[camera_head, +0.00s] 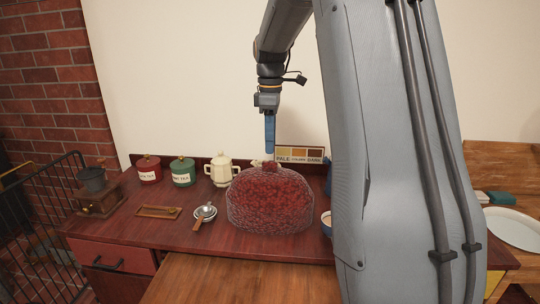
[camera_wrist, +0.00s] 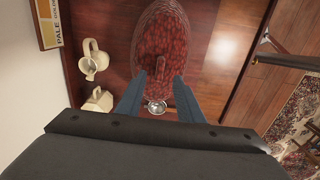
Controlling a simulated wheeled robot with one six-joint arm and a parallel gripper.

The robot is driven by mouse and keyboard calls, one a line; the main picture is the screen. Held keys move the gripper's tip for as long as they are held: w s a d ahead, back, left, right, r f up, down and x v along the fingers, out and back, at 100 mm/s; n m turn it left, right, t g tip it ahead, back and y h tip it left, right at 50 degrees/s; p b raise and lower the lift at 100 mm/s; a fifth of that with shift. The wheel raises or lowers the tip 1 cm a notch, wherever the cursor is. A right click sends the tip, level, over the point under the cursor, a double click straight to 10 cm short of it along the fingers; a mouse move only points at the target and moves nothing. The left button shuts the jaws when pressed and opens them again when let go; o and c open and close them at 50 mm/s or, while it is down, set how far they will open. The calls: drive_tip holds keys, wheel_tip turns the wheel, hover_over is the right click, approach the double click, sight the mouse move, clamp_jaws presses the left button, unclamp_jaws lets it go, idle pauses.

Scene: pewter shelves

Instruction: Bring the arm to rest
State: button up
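My arm reaches up and over the red-brown counter (camera_head: 130,225), bent at the top, with my gripper (camera_head: 270,150) pointing down. In the wrist view my gripper (camera_wrist: 158,82) shows two blue fingers spread apart with nothing held between them. Below it stands a reddish, see-through dome (camera_head: 270,203) with a textured surface and a knob on top. The fingertips are just above the knob in the head view. In the wrist view the dome (camera_wrist: 160,35) lies beyond the fingertips, its knob between their lines. My large grey arm link hides part of the counter.
A red canister (camera_head: 148,172), a green canister (camera_head: 183,174) and a cream teapot (camera_head: 219,172) line the back. A strainer (camera_head: 205,212), wooden tray (camera_head: 158,212) and grinder (camera_head: 98,198) stand left. A white plate (camera_head: 513,228) is right.

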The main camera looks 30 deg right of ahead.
drive_tip(key=shift+r, duration=0.95)
drive_tip(key=s+a+f+m, duration=0.5)
drive_tip(key=s+a+f, duration=0.3)
drive_tip(key=s, duration=0.3)
drive_tip(key=s+a+f+m+t, duration=0.1)
drive_tip(key=s+a+f+m, duration=0.5)
drive_tip(key=s+a+f, duration=0.3)
drive_tip(key=s+f, duration=0.1)
drive_tip(key=s, duration=0.1)
drive_tip(key=shift+s+a, duration=0.15)
drive_tip(key=shift+s, duration=0.2)
